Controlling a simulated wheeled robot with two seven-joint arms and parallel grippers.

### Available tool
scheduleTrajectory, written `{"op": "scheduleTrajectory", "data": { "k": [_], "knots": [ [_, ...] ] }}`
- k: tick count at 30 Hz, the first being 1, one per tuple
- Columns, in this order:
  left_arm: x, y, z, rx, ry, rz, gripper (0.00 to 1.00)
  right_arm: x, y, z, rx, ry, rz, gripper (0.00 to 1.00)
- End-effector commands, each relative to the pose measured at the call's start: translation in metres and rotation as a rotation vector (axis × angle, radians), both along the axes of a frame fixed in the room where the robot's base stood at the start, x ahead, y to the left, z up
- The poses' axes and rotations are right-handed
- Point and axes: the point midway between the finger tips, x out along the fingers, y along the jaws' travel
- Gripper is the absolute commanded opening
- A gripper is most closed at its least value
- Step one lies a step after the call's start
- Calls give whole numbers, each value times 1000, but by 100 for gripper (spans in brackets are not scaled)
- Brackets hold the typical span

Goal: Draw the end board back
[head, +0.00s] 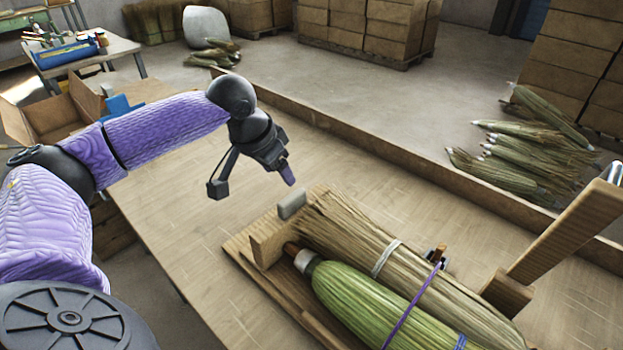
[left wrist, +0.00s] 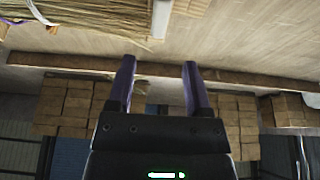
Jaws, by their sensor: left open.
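A wooden end board (head: 266,244) stands upright at the left end of a wooden cradle, with a grey block-like grip (head: 292,205) at its top edge. A green broom bundle (head: 370,302) and a tan straw bundle (head: 345,230) lie in the cradle beside it. My left gripper (head: 286,173) is above the table, just behind and above the end board, apart from it. In the left wrist view its two purple fingers (left wrist: 158,85) are spread with nothing between them. A pale grey piece (left wrist: 161,18), probably the grip, shows beyond them. My right gripper is not in view.
A wooden lever arm (head: 562,232) rises at the cradle's right end. A raised ledge (head: 350,140) runs along the table's back edge. An open cardboard box (head: 55,112) is at left. The table (head: 190,195) left of the cradle is clear.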

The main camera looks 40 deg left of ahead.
Motion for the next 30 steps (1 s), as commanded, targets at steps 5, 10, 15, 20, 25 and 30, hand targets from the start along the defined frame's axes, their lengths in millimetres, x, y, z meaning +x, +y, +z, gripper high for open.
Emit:
{"op": "scheduleTrajectory", "data": {
  "k": [5, 10, 15, 20, 25, 30],
  "knots": [
    [13, -2, -36, -3, 2, 1, 65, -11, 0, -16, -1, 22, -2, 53],
    [27, -3, -73, -3, 3, -1, 65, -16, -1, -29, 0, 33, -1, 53],
    [35, -4, -90, 0, 1, -1, 65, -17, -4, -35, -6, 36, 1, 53],
    [36, -3, -90, 1, 0, -2, 65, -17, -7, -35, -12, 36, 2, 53],
    [36, -4, -90, 1, 0, -2, 52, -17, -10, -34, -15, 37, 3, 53],
    [36, -4, -90, 1, 1, -2, 16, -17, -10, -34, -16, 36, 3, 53]
  ]
}}
